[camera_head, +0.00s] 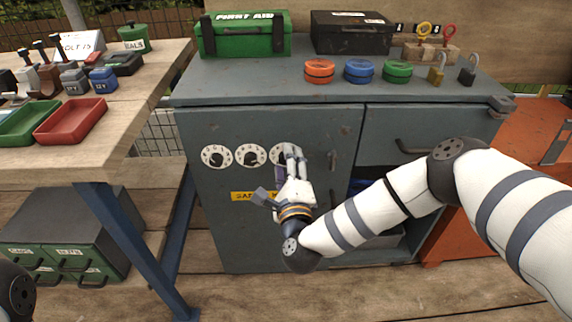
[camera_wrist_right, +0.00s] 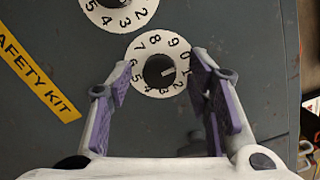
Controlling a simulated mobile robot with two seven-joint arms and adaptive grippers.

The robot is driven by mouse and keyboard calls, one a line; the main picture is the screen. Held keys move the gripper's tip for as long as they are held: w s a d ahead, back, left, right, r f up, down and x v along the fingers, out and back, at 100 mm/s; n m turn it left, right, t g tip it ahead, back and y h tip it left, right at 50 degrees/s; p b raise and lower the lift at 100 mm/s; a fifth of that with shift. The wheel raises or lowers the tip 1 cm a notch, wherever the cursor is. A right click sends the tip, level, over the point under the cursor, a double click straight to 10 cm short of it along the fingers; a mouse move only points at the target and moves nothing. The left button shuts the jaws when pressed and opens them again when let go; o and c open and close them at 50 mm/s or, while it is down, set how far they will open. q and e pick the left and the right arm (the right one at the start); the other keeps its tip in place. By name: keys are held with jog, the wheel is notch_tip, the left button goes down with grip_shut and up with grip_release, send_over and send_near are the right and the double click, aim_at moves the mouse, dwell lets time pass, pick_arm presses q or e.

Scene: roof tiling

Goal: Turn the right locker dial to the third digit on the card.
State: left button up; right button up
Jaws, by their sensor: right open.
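Three white numbered dials with dark knobs sit in a row on the grey locker door (camera_head: 240,225): the left dial (camera_head: 216,156), the middle dial (camera_head: 248,155) and the right dial (camera_head: 277,154). My right gripper (camera_head: 294,160) is at the right dial and partly hides it in the head view. In the right wrist view, the open fingers stand to either side of the right dial's knob (camera_wrist_right: 158,70). I cannot tell whether they touch it. The knob's white mark points toward picture right, near the 1. I cannot make out a digit card. My left gripper is out of view.
A yellow SAFETY KIT label (camera_head: 243,196) is below the dials. A green first aid box (camera_head: 243,40), a black case (camera_head: 350,35), three colored round tins and padlocks stand on the locker top. A wooden table (camera_head: 140,100) with trays is at left. An orange cabinet (camera_head: 465,225) is at right.

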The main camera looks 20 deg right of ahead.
grip_shut()
